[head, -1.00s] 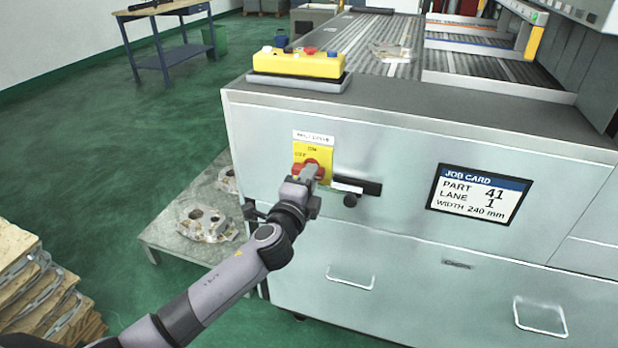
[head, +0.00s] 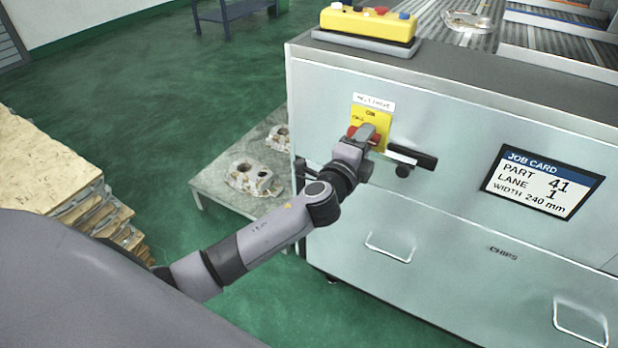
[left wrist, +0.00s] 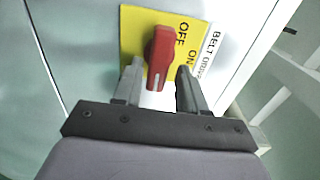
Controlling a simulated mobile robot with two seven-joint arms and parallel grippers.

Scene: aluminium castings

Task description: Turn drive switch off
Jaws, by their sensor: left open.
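The drive switch is a red handle (left wrist: 158,55) on a yellow plate (left wrist: 132,40) marked OFF and ON, beside a BELT DRIVE label. In the left wrist view the handle stands between my two open fingers (left wrist: 159,72), with a gap on each side. A white mark shows at its lower end; I cannot tell which word it points to. In the head view the yellow plate (head: 371,115) is on the cabinet's front, and my left gripper (head: 367,134) covers most of the red handle. My right gripper is not in view.
A black bar with a knob (head: 412,157) sticks out just right of the switch. The grey cabinet (head: 460,180) carries a job card (head: 541,181) and a yellow control box (head: 366,25). A low table (head: 215,190) with castings and stacked pallets (head: 40,165) stand left.

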